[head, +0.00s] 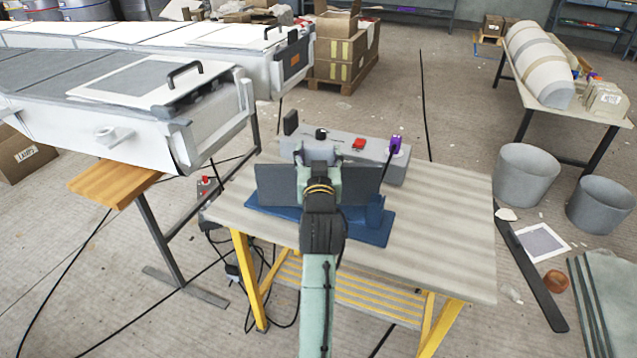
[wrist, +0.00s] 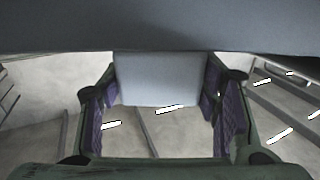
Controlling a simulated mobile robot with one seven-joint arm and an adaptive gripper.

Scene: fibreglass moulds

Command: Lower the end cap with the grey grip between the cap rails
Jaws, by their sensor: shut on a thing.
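My gripper (head: 319,174) is over the table in the middle of the head view, seen from behind. It is shut on the grey grip (wrist: 163,78) of the end cap, which sits between the purple finger pads in the wrist view. The end cap (head: 272,186) is a flat dark grey panel, spreading to both sides of my gripper. It fills the top of the wrist view (wrist: 160,28). My arm hides its middle. The blue base (head: 375,232) lies below it on the table; I cannot tell whether they touch. I cannot make out the cap rails for certain.
The wooden-topped table (head: 440,240) has free room on the right. A grey control box (head: 345,148) with a red button and purple-topped part stands behind the cap. A long white mould (head: 110,130) stands left. Buckets (head: 527,172) stand on the floor at right.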

